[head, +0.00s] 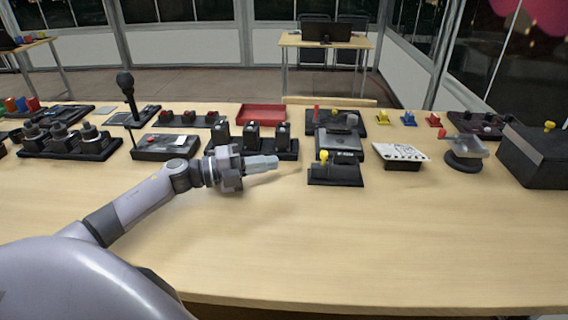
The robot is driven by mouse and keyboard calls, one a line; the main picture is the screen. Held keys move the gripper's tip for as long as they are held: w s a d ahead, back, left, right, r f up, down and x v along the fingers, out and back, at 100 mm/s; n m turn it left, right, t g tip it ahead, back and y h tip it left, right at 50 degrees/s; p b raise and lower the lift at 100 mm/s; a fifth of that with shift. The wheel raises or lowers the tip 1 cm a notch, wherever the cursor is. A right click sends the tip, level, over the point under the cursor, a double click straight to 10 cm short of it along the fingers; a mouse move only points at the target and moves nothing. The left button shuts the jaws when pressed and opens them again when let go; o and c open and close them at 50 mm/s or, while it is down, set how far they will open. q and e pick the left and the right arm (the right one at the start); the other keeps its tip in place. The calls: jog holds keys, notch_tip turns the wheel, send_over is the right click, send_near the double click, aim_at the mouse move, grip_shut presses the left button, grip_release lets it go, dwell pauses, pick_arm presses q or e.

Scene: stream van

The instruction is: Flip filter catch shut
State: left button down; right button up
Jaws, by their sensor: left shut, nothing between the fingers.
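A black unit (335,175) with a yellow knob (323,157) stands near the middle of the table. It may carry the filter catch, but no label on it can be read, and I cannot tell whether the catch is open or shut. My left gripper (278,165) reaches in from the left with its fingers pointing right. It is shut and empty, a little to the left of the black unit and apart from it. My right gripper is not in view.
Behind the unit are a grey-topped device (340,146) and a red tray (261,114). A row of black switches (252,135) stands behind my gripper. A white panel (401,152) and a round-based device (466,152) are to the right. The table's front (400,245) is clear.

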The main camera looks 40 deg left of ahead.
pick_arm(q)
jog(key=shift+v, duration=1.95)
